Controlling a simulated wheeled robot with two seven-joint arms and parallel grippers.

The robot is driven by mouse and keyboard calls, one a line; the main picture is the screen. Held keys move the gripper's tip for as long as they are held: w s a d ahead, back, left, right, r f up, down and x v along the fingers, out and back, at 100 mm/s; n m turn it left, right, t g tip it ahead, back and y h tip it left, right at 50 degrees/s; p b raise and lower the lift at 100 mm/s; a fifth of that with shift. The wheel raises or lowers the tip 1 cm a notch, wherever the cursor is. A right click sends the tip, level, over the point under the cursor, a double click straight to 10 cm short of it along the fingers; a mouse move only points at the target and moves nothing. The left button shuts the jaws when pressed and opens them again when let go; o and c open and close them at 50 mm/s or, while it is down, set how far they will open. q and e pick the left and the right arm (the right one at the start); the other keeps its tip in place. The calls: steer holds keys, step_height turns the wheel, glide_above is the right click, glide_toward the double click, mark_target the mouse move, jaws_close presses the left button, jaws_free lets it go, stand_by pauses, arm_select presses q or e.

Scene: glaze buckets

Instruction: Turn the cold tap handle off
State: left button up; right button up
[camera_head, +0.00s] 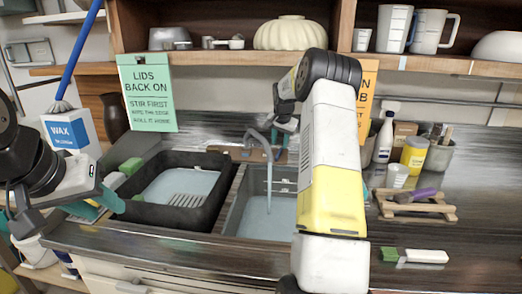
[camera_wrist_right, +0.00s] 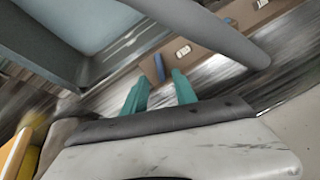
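The grey curved tap (camera_head: 262,143) stands at the back of the sink (camera_head: 262,216). A thin pale vertical line, like a water stream, drops from its spout into the basin. In the right wrist view, a small blue handle (camera_wrist_right: 159,67) stands on the wooden strip behind the sink, likely the cold one. My right gripper (camera_wrist_right: 160,88) is open, its teal fingertips either side of the handle's line and just short of it; contact is not visible. In the head view, my right gripper (camera_head: 286,127) is small beside the tap. My left gripper (camera_head: 97,205) is open and empty at the left.
The tap spout (camera_wrist_right: 215,28) arches close over the right gripper's fingers. A black tub (camera_head: 210,218) stands left of the sink. A green sign (camera_head: 148,92) hangs behind. A wooden rack (camera_head: 418,206) and a green-and-white brush (camera_head: 415,256) lie on the right counter.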

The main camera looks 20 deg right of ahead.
mark_target(278, 153)
steer(key=x, duration=0.7)
steer(key=shift+f, duration=0.2)
jaws_close()
